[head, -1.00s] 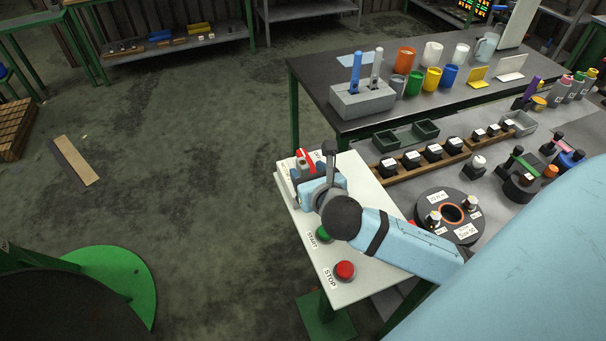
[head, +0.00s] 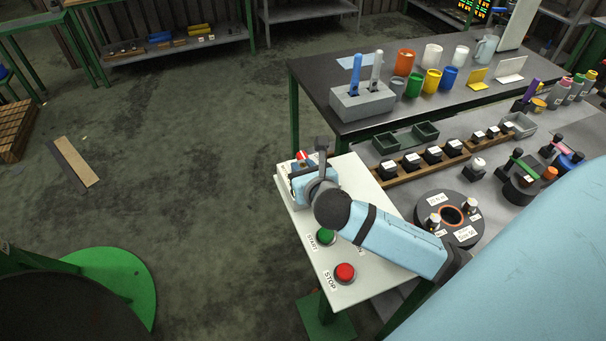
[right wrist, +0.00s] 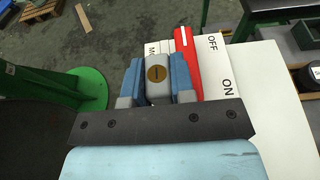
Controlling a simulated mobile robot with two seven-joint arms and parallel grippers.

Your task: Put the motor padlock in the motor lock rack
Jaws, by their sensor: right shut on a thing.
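My right gripper (right wrist: 157,78) is shut on a grey padlock (right wrist: 158,74) with a round brown-gold mark, taken to be the motor padlock. Its blue fingers press on both sides of the padlock. In the head view the right gripper (head: 300,180) is over the far left end of the white control table and hides the padlock. Just beyond the padlock is a red lever (right wrist: 186,55) on a white panel marked ON and OFF (right wrist: 216,70). A label starting with "MO" shows partly behind the padlock. I cannot tell which part is the motor lock rack. My left gripper is not in view.
The white table carries a green START button (head: 325,236) and a red STOP button (head: 345,272). To the right, a grey bench holds a black disc (head: 448,217) and wooden racks of small black items. A dark table (head: 425,105) with cups stands behind.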

